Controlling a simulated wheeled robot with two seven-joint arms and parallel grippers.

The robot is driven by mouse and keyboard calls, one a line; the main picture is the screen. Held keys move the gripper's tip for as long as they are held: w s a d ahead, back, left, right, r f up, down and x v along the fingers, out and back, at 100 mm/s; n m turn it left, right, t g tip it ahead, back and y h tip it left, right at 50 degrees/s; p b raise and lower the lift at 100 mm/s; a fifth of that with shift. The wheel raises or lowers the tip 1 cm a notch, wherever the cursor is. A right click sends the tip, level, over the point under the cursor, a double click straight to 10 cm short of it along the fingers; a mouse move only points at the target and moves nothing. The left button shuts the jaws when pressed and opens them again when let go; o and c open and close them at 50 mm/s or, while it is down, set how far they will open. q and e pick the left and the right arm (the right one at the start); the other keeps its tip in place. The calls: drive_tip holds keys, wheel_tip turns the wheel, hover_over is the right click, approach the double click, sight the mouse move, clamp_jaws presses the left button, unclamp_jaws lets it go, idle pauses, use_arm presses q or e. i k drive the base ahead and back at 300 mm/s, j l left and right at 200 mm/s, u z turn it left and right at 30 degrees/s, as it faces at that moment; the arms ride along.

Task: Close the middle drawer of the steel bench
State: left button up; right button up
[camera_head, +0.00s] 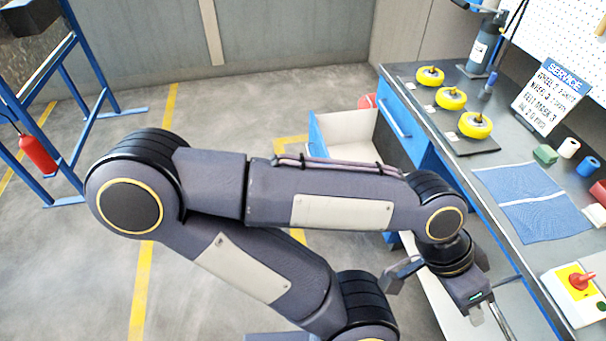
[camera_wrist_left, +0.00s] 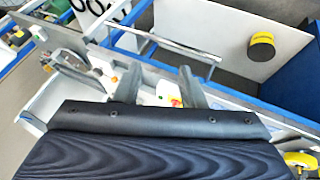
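The steel bench (camera_head: 430,120) has a dark top and blue fronts and stands along the right in the head view. A white-lined drawer with a blue front (camera_head: 316,135) is pulled out from its far part. Another white panel (camera_head: 432,300), perhaps an open drawer, shows below my left gripper (camera_head: 438,297); I cannot tell which is the middle drawer. In the left wrist view my left gripper (camera_wrist_left: 160,78) has its fingers apart with nothing held. A silver handle bar (camera_wrist_left: 175,46) lies beyond the fingertips, beside a white surface carrying a yellow-black cylinder (camera_wrist_left: 262,46). My right gripper is not in view.
A blue rack (camera_head: 75,100) with a red extinguisher (camera_head: 38,154) stands left. Open floor lies between.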

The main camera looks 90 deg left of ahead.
sight(347, 135)
drive_tip(key=u, duration=2.75)
drive_tip(key=i+l, duration=0.1)
drive_tip(key=i, duration=0.35)
drive_tip(key=i+l, duration=0.15)
drive_tip(key=i, duration=0.35)
drive_tip(key=i+l+u, duration=0.1)
drive_tip(key=i, duration=0.35)
drive_tip(key=i+l, duration=0.15)
drive_tip(key=i, duration=0.3)
